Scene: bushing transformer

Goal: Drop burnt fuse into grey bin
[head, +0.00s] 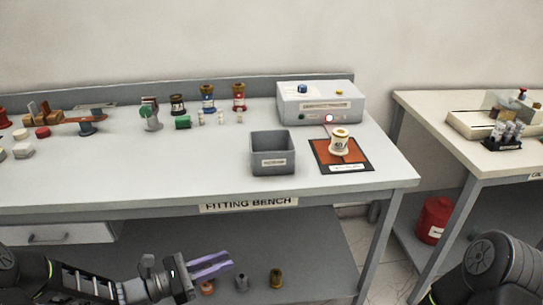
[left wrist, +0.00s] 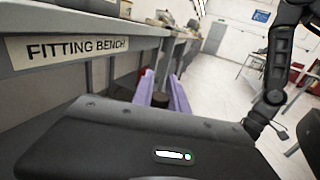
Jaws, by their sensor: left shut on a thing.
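The grey bin (head: 272,167) is an open box with a label on its front, standing near the front edge of the fitting bench. My left gripper (head: 211,265) has purple fingers and is low in front of the bench, below the tabletop and left of the bin. The left wrist view shows the fingers (left wrist: 164,98) closed on a small dark brown piece (left wrist: 160,100), apparently the burnt fuse; its markings cannot be read. My right arm shows at the lower right of the head view, but its gripper is not clearly seen.
The fitting bench's front edge (head: 130,200) lies between my left gripper and the bin. A cream spool (head: 339,146) stands on an orange-brown mat (head: 355,160) right of the bin. A grey device box (head: 318,105) is behind.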

